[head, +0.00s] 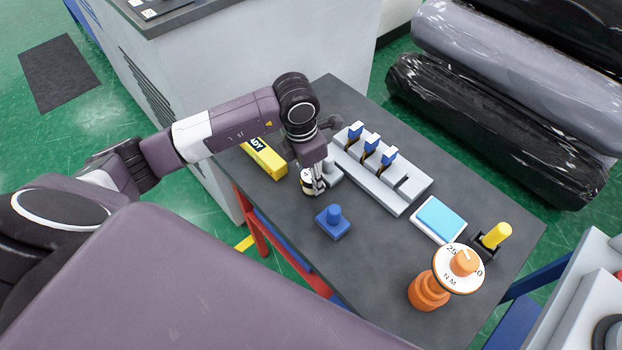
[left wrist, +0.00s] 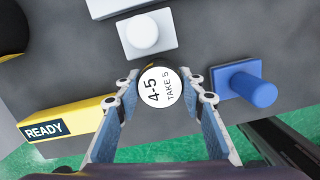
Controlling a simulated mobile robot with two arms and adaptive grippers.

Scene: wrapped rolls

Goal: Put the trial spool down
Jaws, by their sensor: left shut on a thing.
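The trial spool is a small round piece with a white top marked "4-5 TAKE 5" (left wrist: 163,88). My left gripper (left wrist: 165,101) is shut on it, one finger on each side. In the head view the left gripper (head: 316,185) points down over the table, with the spool (head: 307,181) partly hidden by the fingers. I cannot tell whether the spool touches the table. A blue base with a peg (head: 333,223) stands just right of the gripper and also shows in the left wrist view (left wrist: 250,88). A white base with a peg (left wrist: 145,33) is on the far side. My right gripper is not in view.
A yellow block marked "READY" (head: 264,157) lies left of the gripper. A grey slotted rack (head: 398,203) holds several blue-topped pieces. Farther right are a blue-screened pad (head: 438,217), a yellow cylinder (head: 496,235) and an orange dial (head: 430,292). The dark tabletop (head: 372,256) is clear at front middle.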

